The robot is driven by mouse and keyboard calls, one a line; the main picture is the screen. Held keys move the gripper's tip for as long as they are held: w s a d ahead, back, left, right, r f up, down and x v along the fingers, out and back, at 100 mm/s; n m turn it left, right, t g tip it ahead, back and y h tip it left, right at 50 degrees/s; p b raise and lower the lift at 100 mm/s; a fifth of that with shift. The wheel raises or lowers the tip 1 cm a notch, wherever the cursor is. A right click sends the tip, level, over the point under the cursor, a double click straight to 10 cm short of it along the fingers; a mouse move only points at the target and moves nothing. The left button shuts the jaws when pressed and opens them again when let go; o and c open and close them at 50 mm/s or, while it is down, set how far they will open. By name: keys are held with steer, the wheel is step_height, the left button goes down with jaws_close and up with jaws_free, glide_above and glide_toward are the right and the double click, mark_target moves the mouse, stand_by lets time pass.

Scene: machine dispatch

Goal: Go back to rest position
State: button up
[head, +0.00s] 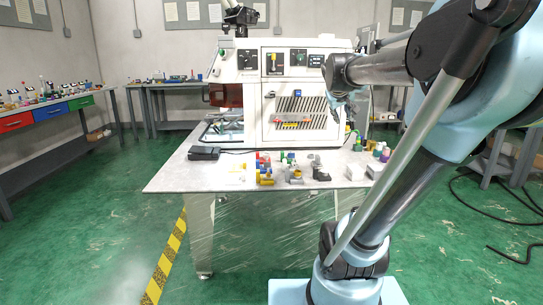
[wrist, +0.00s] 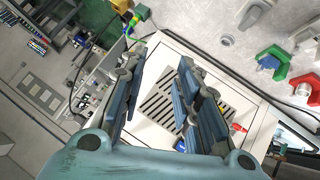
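My gripper (wrist: 158,95) shows in the wrist view with its two fingers spread apart and nothing between them. Through the gap I see the white machine's vented panel. In the head view my gripper (head: 345,112) hangs in front of the right side of the white machine (head: 262,130), above the table. Its fingers are small and dark there. My arm reaches in from the right side of the head view.
The table (head: 225,172) holds several small coloured parts (head: 265,178), a black box (head: 203,153) and white blocks (head: 355,172). A workbench with red, blue and green drawers (head: 48,112) stands at left. Cables lie at right.

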steer(key=s+a+f+g+y, duration=0.2)
steer(key=s+a+f+g, duration=0.1)
steer(key=s+f, duration=1.1)
steer(key=s+a+f+m+g+y, duration=0.1)
steer(key=s+a+f+g, duration=0.3)
steer(key=s+f, duration=1)
steer(key=shift+f+m+y, duration=0.2)
steer(key=shift+m+y, duration=0.1)
steer(key=shift+y, duration=0.2)
steer(key=shift+a, duration=0.1)
steer(key=shift+w+f, duration=0.2)
steer(key=shift+w, duration=0.3)
